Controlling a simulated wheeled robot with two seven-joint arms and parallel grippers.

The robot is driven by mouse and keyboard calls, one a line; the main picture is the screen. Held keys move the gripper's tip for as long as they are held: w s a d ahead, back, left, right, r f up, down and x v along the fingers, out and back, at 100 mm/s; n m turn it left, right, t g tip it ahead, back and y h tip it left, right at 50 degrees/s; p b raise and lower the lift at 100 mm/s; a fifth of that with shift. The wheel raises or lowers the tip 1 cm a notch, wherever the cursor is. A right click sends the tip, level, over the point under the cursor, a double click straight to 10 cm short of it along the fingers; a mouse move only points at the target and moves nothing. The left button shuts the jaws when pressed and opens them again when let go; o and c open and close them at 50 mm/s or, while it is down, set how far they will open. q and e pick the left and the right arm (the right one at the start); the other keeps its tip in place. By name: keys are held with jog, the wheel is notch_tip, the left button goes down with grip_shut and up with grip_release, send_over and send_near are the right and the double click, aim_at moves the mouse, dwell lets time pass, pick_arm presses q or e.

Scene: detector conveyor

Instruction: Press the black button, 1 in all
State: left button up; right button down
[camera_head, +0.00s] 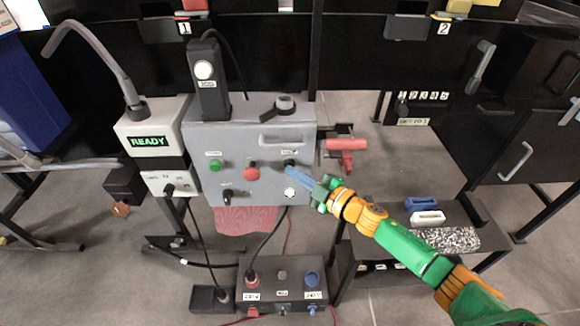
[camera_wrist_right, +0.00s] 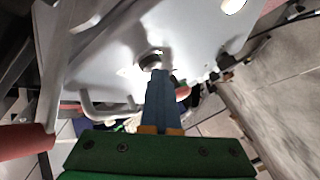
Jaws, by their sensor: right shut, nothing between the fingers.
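The grey control panel (camera_head: 265,140) stands in the middle of the head view. A small black button (camera_head: 289,163) sits at the upper right of its front face, under a small label, partly hidden by my fingertips. My right gripper (camera_head: 291,171) is shut and empty, with its blue fingers pointing at this button. In the right wrist view the shut fingers (camera_wrist_right: 159,76) end just at a dark round button (camera_wrist_right: 150,60) on the pale panel. I cannot tell whether they touch it. My left gripper is not in view.
The panel also carries a green button (camera_head: 215,165), a red button (camera_head: 252,173), a white button (camera_head: 291,194) and a black knob (camera_head: 227,197). A red-handled part (camera_head: 346,144) juts out at right. A box with a READY display (camera_head: 148,141) stands at left.

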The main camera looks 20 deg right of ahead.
jog(key=shift+s+a+p, duration=0.25)
jog(key=shift+s+p, duration=0.25)
jog(key=shift+s, duration=0.35)
jog(key=s+p, duration=0.1)
jog(key=s, duration=0.1)
jog(key=s+a+p, duration=0.1)
jog(key=s, duration=0.1)
jog(key=shift+s+a, duration=0.2)
jog(key=shift+s, duration=0.2)
dwell(0.3)
